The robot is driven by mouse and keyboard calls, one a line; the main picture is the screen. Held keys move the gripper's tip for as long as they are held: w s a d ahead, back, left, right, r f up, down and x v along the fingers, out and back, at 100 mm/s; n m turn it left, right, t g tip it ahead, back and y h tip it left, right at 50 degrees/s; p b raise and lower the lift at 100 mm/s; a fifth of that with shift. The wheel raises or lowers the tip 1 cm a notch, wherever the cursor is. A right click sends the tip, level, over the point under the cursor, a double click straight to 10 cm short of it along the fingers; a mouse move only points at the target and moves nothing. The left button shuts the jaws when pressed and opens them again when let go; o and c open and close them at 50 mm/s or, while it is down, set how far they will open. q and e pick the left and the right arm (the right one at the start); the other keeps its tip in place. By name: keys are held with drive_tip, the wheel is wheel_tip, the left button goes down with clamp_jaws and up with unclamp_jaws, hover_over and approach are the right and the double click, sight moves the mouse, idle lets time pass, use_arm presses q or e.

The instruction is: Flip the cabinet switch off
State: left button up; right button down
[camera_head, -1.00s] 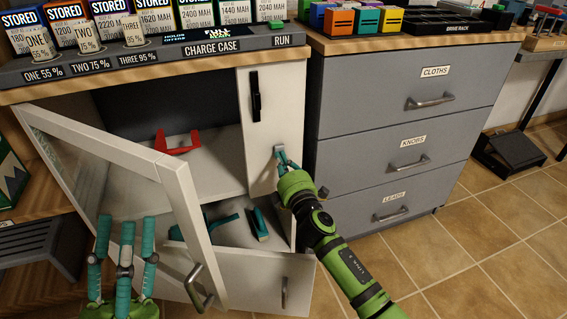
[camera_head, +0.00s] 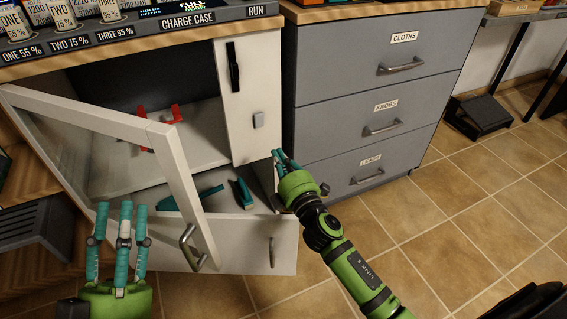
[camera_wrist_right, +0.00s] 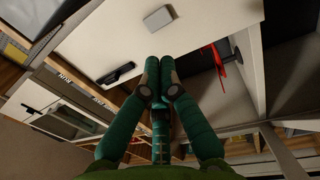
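The white cabinet (camera_head: 246,145) has a narrow front panel with a small grey square block (camera_head: 258,119), which looks like the switch, and a black upright bar (camera_head: 233,67) above it. Whether the switch is on or off cannot be told. The wrist view also shows the grey block (camera_wrist_right: 158,18) and the black bar (camera_wrist_right: 115,73). My right gripper (camera_head: 281,155) is below and right of the block, apart from it in the picture. Its fingertips are together (camera_wrist_right: 159,68), with nothing seen between them. My left gripper (camera_head: 122,212) is open and empty, fingers upright, before the open cabinet door.
The glass-framed door (camera_head: 162,150) hangs open at the left, with a metal handle. A grey drawer unit (camera_head: 345,120) stands close on the right. The tiled floor at right is mostly clear.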

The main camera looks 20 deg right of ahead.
use_arm(q)
drive_tip(key=shift+w+f+g+y, duration=0.3)
drive_tip(key=shift+w+f+y, duration=0.1)
drive_tip(key=shift+f, duration=0.15)
use_arm(e)
drive_tip(key=shift+s+f, duration=0.1)
drive_tip(key=shift+s, duration=1.1)
use_arm(q)
drive_tip(key=shift+s, duration=0.1)
